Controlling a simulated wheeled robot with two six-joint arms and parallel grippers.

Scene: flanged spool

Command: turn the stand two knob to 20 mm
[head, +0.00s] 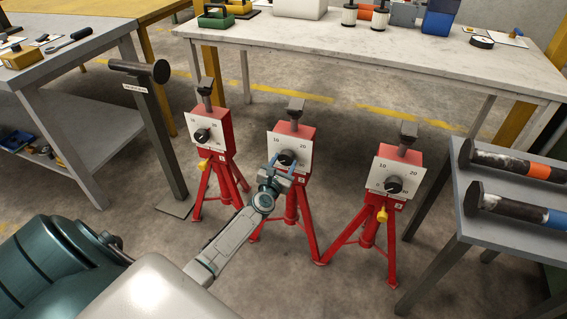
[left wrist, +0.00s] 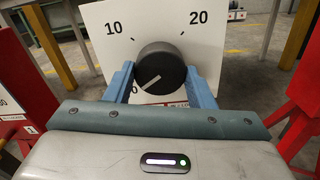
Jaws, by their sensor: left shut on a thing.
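Three red tripod stands, each with a white dial plate and a black knob, stand in a row in the head view. The middle stand (head: 293,138) has a dial plate (head: 302,151) marked 10 and 20. My left gripper (head: 281,163) is at its knob (head: 287,158). In the left wrist view, the blue fingers of the left gripper (left wrist: 160,85) are shut on either side of the black knob (left wrist: 160,66). The white line on the knob points lower left, toward the 0 mark, which a finger partly covers. My right gripper is not in view.
The left stand (head: 222,140) and right stand (head: 397,178) flank the middle one. A dark post (head: 158,130) stands at the left. A grey table (head: 510,222) with hammer-like tools is at the right. A long workbench (head: 350,55) runs behind.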

